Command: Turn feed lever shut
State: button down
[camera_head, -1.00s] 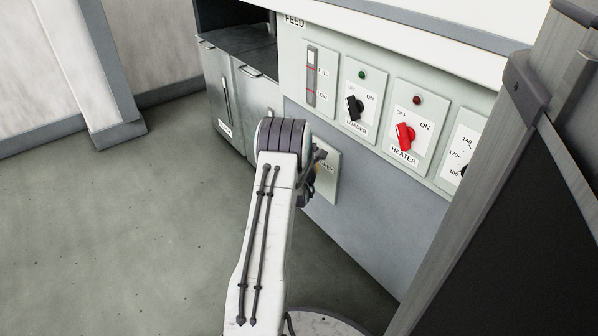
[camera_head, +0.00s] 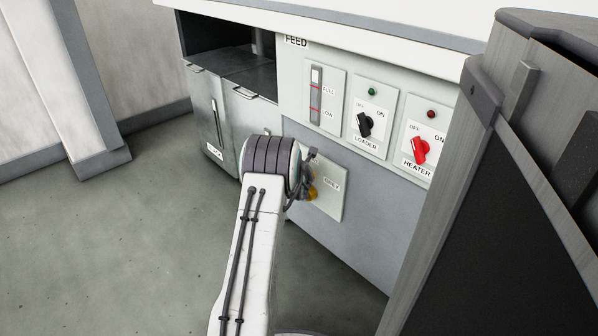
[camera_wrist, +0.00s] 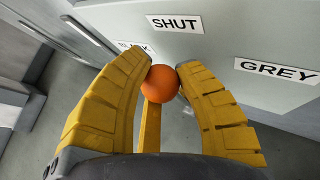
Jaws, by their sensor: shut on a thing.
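In the wrist view, the feed lever's orange ball knob (camera_wrist: 161,82) sits between the two yellow fingers of my gripper (camera_wrist: 163,74). The fingers are shut on the knob from both sides. A yellow bar (camera_wrist: 150,128), which looks like the lever's shaft, runs from the knob toward the bottom of the picture. The knob is just below the SHUT label (camera_wrist: 177,24). The GREY label (camera_wrist: 277,70) is to the right, and another label (camera_wrist: 137,48) at left is partly hidden. In the head view my gripper (camera_head: 312,190) is by the grey-labelled plate (camera_head: 331,190); the lever is mostly hidden there.
Above are the loader switch (camera_head: 365,124), the red heater switch (camera_head: 419,150) and a level gauge (camera_head: 316,95). Metal cabinet doors (camera_head: 240,121) stand left of my arm. A tall dark-fronted unit (camera_head: 480,215) blocks the right. Open floor (camera_head: 100,240) lies at left.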

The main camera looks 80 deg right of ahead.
jog(key=shift+w+a+f, duration=0.15)
jog(key=shift+f, duration=0.05)
jog(key=c, duration=1.3)
grip_release()
jog(key=o, duration=0.5)
jog(key=shift+r, duration=0.15)
jog(key=shift+c, duration=0.2)
jog(key=shift+r, duration=0.1)
jog(key=v, duration=1.1)
jog(key=shift+a+r, duration=0.15)
jog(key=shift+a, duration=0.25)
